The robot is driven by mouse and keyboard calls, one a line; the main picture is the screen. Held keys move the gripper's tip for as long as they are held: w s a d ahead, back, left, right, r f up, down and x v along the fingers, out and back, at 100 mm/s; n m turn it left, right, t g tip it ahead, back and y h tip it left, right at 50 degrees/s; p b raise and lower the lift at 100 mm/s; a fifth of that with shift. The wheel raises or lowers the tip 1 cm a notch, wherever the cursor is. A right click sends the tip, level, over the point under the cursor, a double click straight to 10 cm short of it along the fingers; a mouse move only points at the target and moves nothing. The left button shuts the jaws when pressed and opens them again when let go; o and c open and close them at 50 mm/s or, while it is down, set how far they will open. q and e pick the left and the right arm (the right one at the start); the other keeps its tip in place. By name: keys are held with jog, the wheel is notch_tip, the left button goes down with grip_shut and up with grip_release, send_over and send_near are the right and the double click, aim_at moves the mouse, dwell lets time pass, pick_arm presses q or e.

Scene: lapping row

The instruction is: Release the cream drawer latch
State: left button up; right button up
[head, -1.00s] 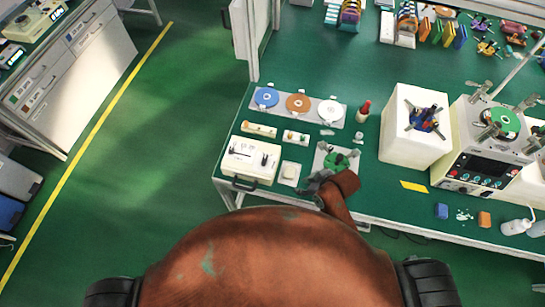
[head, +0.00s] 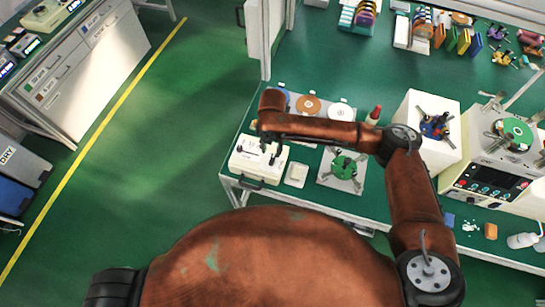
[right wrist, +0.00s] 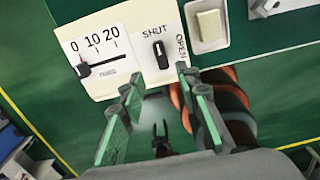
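The cream drawer box (head: 250,164) stands at the front left of the green bench, with a dark handle (head: 242,183) on its front. In the right wrist view its top (right wrist: 128,38) shows a black latch knob (right wrist: 160,54) between the words SHUT and OPEN. The knob points up towards SHUT. A slider (right wrist: 83,69) on a 0-10-20 scale is left of it. My right gripper (head: 269,142) hangs over the box. In the wrist view its green fingers (right wrist: 164,88) are apart and empty, just below the knob. A small dark fork (right wrist: 160,135) there may be my left gripper.
A pale square pad (head: 296,174) and a plate with a green part (head: 345,168) lie right of the box. Behind are an orange disc (head: 308,104) and a white disc (head: 341,111). A white block (head: 425,150) stands further right. Open floor lies left.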

aim_at(272, 159)
jog(key=shift+w+d, duration=0.2)
jog(key=shift+f, duration=0.4)
notch_tip(272, 159, down, 7)
jog(key=shift+r, duration=0.15)
grip_shut()
